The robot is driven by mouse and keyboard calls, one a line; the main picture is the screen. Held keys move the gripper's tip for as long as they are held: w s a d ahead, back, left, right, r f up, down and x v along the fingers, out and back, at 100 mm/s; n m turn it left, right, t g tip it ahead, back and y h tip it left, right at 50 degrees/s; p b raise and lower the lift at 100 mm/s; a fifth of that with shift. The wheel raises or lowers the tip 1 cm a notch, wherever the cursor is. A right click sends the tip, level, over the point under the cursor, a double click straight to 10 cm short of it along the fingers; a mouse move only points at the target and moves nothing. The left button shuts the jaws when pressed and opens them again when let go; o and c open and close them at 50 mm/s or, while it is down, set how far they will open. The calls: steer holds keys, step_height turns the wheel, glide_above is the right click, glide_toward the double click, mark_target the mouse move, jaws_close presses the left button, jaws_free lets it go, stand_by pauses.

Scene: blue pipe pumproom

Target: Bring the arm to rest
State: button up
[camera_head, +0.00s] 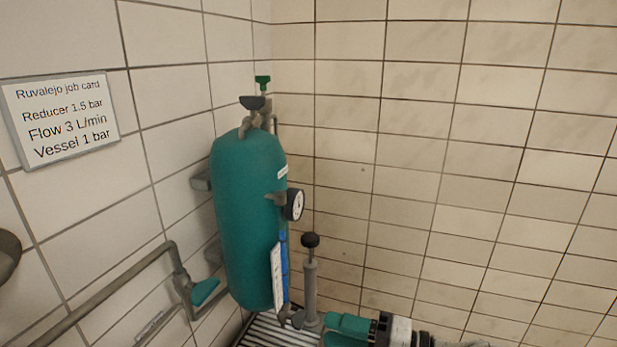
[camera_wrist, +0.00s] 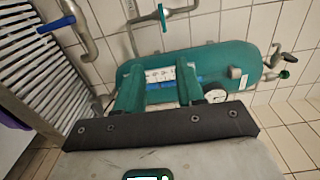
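My gripper (camera_wrist: 160,84) shows two teal fingers standing apart in the wrist view, with a gap between them and nothing seen held. Behind the gap is the teal vessel (camera_wrist: 240,66) with its white scale (camera_wrist: 160,75) and blue strip. In the head view, teal and black parts that look like my gripper (camera_head: 335,332) are at the bottom, right of the vessel (camera_head: 248,215) and its grey post. I cannot tell how far the fingertips are from the vessel.
The vessel carries a round gauge (camera_head: 295,204) and a green-topped valve (camera_head: 263,82). A black-knobbed post (camera_head: 311,275) stands close to my gripper. A grey pipe with a green lever (camera_head: 205,291) runs along the left wall under a job card (camera_head: 60,118). A slatted grating (camera_wrist: 30,60) lies left.

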steer(key=s+d+f+n+h, duration=0.1)
steer(key=s+d+f+h, duration=0.1)
steer(key=s+f+h, duration=0.3)
steer(key=s+d+f+g, duration=0.1)
steer(key=s+d+f, duration=0.2)
steer(key=f, duration=0.4)
steer(key=s+d+f+n+h, duration=0.1)
steer(key=s+d+f+h, duration=0.15)
steer(key=f, duration=0.35)
steer(key=s+d+f+g+h, duration=0.2)
steer(key=s+d+h, duration=0.2)
steer(key=s+d, duration=0.3)
steer(key=s+d+f+n+g+h, duration=0.1)
steer(key=s+d+h, duration=0.4)
steer(key=s, duration=0.9)
step_height(320, 180, down, 2)
steer(key=shift+d+f+n+g, duration=0.25)
steer(key=shift+d+g, duration=0.25)
steer(key=shift+d, duration=0.55)
